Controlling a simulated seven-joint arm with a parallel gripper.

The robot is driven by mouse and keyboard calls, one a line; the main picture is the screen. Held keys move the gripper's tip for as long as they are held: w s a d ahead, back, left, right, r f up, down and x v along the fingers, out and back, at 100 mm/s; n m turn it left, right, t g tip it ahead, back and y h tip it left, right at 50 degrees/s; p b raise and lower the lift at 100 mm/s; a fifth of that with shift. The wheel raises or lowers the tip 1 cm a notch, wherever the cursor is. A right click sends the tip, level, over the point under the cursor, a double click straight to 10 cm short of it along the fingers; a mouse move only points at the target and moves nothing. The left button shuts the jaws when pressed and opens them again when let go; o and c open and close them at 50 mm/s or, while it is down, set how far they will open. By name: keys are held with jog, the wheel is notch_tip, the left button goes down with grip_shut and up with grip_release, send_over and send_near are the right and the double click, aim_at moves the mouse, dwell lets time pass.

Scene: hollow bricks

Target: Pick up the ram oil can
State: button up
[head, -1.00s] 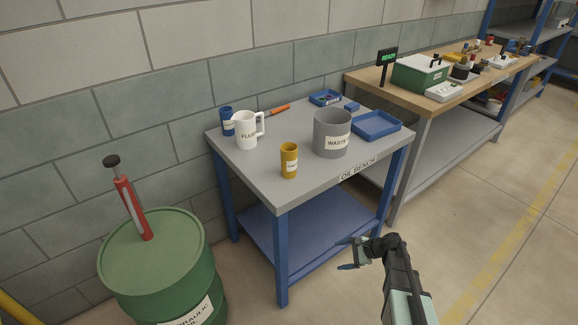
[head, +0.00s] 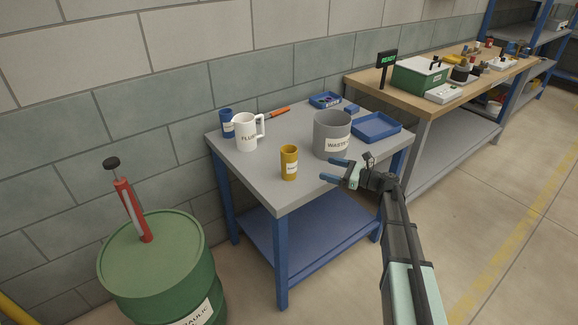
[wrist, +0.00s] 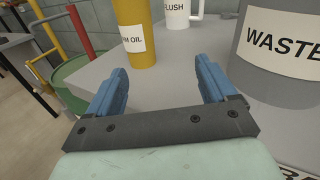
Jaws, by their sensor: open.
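The ram oil can is a yellow cylinder (head: 289,163) with a white label, standing upright near the front edge of the grey oil bench (head: 262,188). In the wrist view the can (wrist: 134,22) stands ahead of the fingers, its label ending in "OIL" and its top cut off. My gripper (head: 331,169) is at the bench's front right, to the right of the can and apart from it. Its blue fingers are spread with nothing between them, as the wrist view also shows (wrist: 163,84).
A grey waste bin (head: 331,133) stands right of the can, close to my gripper. A white flush jug (head: 245,133) and a blue can (head: 226,124) stand behind. A blue tray (head: 377,126) lies at the right. A green drum (head: 158,262) stands left of the bench.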

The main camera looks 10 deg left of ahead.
aim_at(285, 162)
jog(key=shift+g+y, duration=0.3)
jog(key=shift+g, duration=0.3)
jog(key=a, duration=0.1)
jog(key=s+a, duration=0.1)
jog(key=a, duration=0.2)
jog(key=shift+s+r, duration=0.2)
jog(key=shift+s, duration=0.2)
jog(key=x, duration=0.7)
jog(key=shift+a, duration=0.2)
jog(key=shift+x, duration=3.05)
jog(key=shift+s+r, duration=0.1)
jog(key=shift+c, duration=0.2)
jog(key=c, duration=1)
